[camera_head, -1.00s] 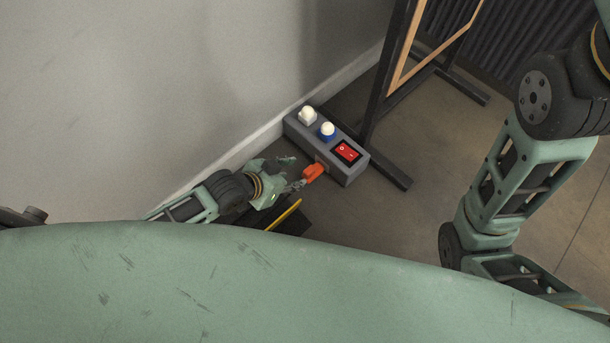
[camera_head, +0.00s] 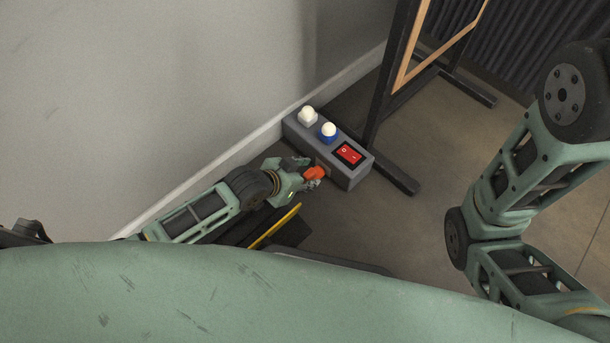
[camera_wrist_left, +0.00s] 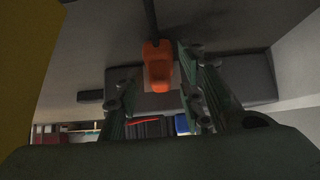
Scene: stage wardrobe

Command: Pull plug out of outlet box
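The grey outlet box (camera_head: 355,178) sits on the floor along the wall. The orange plug (camera_head: 314,173) is at its near side face, and in the left wrist view the plug (camera_wrist_left: 158,62) shows with a dark cord running from it. My left gripper (camera_head: 306,172) is at the plug. In the left wrist view its fingers (camera_wrist_left: 158,80) are apart, one on each side of the plug's line, with gaps visible, so it looks open. The box (camera_wrist_left: 235,78) is behind the plug there. My right arm is at the right; its gripper is out of view.
The box carries a white knob-like piece (camera_head: 307,116), a blue-and-white one (camera_head: 328,132) and a red switch (camera_head: 348,153). A dark-legged frame (camera_head: 395,75) stands close behind the box. The floor (camera_head: 420,145) to the right is clear.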

